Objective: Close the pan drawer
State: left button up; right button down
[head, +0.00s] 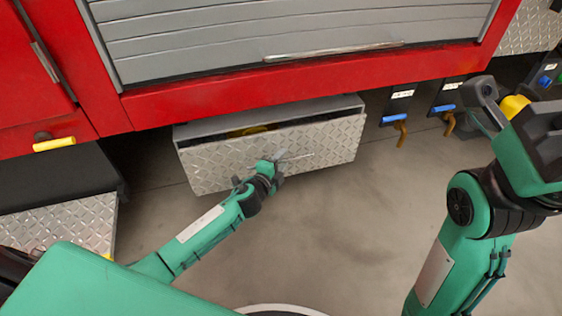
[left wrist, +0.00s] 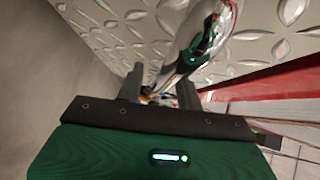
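The pan drawer (head: 220,163) has a silver diamond-plate front and sits below the red truck body. It is partly open, and its inside shows above the front with something yellow in it. A slim bar handle (head: 298,157) runs across the front. My left gripper (head: 279,168) is at the handle, close to the drawer front. In the left wrist view, its two dark fingers (left wrist: 159,88) stand apart, with the shiny handle (left wrist: 205,40) running down toward the gap between them. Whether they touch the handle cannot be told. My right gripper is not in view.
The red truck body (head: 300,85) with a grey roller shutter (head: 290,30) rises above the drawer. Blue-handled valves (head: 395,119) hang to the right. A diamond-plate step (head: 60,225) is at the left. The concrete floor (head: 330,240) before the drawer is clear.

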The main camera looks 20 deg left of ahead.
aim_at(275, 152)
pick_arm(q)
grip_shut()
jog(key=w+a, duration=0.1)
jog(key=w, duration=0.1)
jog(key=w+a, duration=0.1)
jog(key=shift+w+a+r, duration=0.1)
jog(key=shift+w+a, duration=0.25)
jog(key=shift+w, duration=0.05)
grip_release()
jog(key=shift+w, duration=0.1)
